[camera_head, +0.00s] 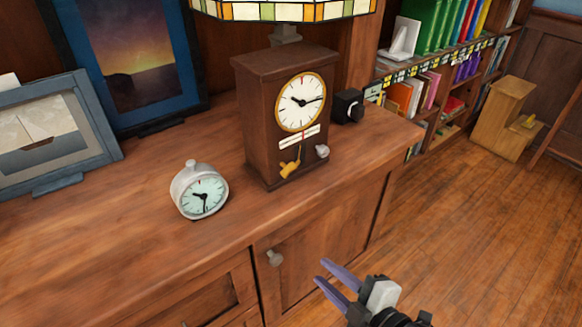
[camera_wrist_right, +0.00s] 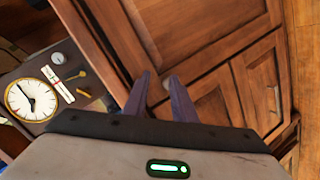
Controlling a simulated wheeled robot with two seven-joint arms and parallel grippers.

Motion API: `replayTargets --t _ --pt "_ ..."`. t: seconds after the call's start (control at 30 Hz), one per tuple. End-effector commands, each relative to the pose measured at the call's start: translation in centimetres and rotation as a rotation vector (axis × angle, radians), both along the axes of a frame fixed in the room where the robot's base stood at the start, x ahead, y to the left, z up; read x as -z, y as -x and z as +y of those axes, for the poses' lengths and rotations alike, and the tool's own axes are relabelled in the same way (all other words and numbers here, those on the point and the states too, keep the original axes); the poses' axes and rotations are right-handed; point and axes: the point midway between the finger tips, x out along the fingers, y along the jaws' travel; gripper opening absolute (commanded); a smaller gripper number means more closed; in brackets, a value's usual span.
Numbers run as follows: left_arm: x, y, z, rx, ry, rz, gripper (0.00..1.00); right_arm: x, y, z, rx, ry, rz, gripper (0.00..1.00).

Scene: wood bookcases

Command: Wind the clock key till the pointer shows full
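The dark wooden clock (camera_head: 258,130) stands upright on the cabinet top, with a round white dial. Below the dial is a white gauge strip (camera_head: 299,138) with a red mark near its middle; its lettering is too small to read. A gold key (camera_head: 290,168) sits low on the clock front, and a silver knob (camera_head: 322,151) is to its right. The right wrist view shows the clock dial (camera_wrist_right: 32,100) and strip (camera_wrist_right: 62,88) at left. My right gripper (camera_head: 321,271) is open and empty, below and in front of the clock, apart from it. My left gripper is not in view.
A small white alarm clock (camera_head: 200,192) stands left of the wooden clock. Picture frames (camera_head: 60,135) stand at the back left. A black box-shaped object (camera_head: 347,106) is right of the clock, and a lamp shade (camera_head: 285,10) hangs above. The cabinet's front door has a knob (camera_head: 274,258).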

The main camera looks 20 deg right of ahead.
Motion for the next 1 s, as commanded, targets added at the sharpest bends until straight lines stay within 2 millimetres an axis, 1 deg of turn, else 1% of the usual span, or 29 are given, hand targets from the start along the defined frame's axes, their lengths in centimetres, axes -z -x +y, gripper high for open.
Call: replayTargets --t 0.03,0.07,0.1,0.2,0.3,0.33,0.43,0.57,0.67,0.9,1.0 --pt "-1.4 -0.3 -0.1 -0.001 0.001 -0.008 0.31 -3.4 -1.4 -0.4 -0.064 0.141 -0.111 0.24" --pt "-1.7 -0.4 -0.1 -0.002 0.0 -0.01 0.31 -4.8 -2.1 -0.6 -0.097 0.225 -0.173 0.24" --pt "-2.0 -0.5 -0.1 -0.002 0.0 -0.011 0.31 -6.6 -2.9 -0.7 -0.136 0.332 -0.252 0.24" --pt "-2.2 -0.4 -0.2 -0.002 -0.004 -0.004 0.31 -10.5 -4.3 -1.0 -0.204 0.565 -0.42 0.24" --pt "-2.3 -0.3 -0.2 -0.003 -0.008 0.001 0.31 -13.2 -5.0 -1.2 -0.238 0.737 -0.54 0.24" --pt "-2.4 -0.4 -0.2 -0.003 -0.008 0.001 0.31 -13.7 -5.2 -1.2 -0.244 0.773 -0.565 0.24" --pt "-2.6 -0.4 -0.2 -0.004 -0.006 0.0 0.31 -14.9 -5.6 -1.2 -0.255 0.855 -0.621 0.24" --pt "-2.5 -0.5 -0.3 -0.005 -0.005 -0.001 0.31 -15.3 -6.4 -1.0 -0.256 0.886 -0.642 0.24" --pt "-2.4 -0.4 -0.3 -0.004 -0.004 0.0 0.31 -15.3 -7.7 -0.5 -0.256 0.885 -0.641 0.24" --pt "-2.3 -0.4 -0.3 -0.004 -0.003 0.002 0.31 -15.2 -11.8 1.0 -0.256 0.882 -0.639 0.24" --pt "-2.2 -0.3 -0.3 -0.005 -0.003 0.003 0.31 -15.2 -13.3 1.6 -0.256 0.882 -0.638 0.24"
